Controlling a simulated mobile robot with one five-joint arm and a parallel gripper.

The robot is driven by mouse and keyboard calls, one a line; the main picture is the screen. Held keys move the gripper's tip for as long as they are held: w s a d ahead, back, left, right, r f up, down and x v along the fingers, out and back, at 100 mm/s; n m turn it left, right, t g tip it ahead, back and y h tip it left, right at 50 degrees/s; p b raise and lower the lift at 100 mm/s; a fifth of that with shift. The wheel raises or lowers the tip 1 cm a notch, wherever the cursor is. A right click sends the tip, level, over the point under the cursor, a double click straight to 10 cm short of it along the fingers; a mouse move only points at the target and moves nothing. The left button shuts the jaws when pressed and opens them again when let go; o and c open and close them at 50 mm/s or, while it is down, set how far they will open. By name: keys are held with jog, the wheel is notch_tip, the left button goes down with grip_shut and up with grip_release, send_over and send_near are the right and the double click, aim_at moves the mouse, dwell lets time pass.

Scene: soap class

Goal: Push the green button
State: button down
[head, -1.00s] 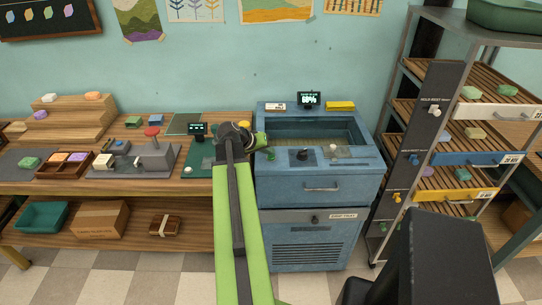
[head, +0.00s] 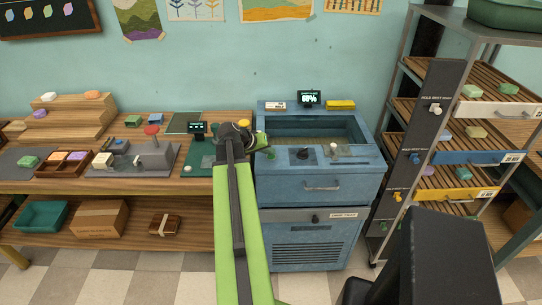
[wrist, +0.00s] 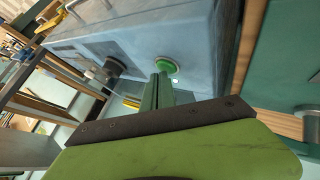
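The green button (wrist: 167,65) is a round disc with a pale rim on the blue machine's panel in the wrist view. In the head view it is a small green spot (head: 271,154) at the left of the control panel. My gripper (wrist: 161,76) points at it, and its narrow green fingers look closed together with nothing between them. The fingertips overlap the button's near edge in the wrist view; I cannot tell whether they touch. In the head view my gripper (head: 262,141) is above and left of the button, partly hidden by my arm.
The blue machine (head: 320,190) has an open basin, a black knob (head: 303,155), a white-topped lever (head: 334,148) and a lit display (head: 309,98). A wooden workbench (head: 200,184) stands left. A shelf rack (head: 423,130) with soaps stands right.

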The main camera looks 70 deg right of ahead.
aim_at(270, 157)
jog(key=shift+s, duration=0.1)
jog(key=shift+r+p, duration=0.35)
jog(key=shift+p, duration=0.15)
jog(key=shift+r, duration=0.1)
notch_tip(270, 157, up, 6)
jog(key=p, duration=0.6)
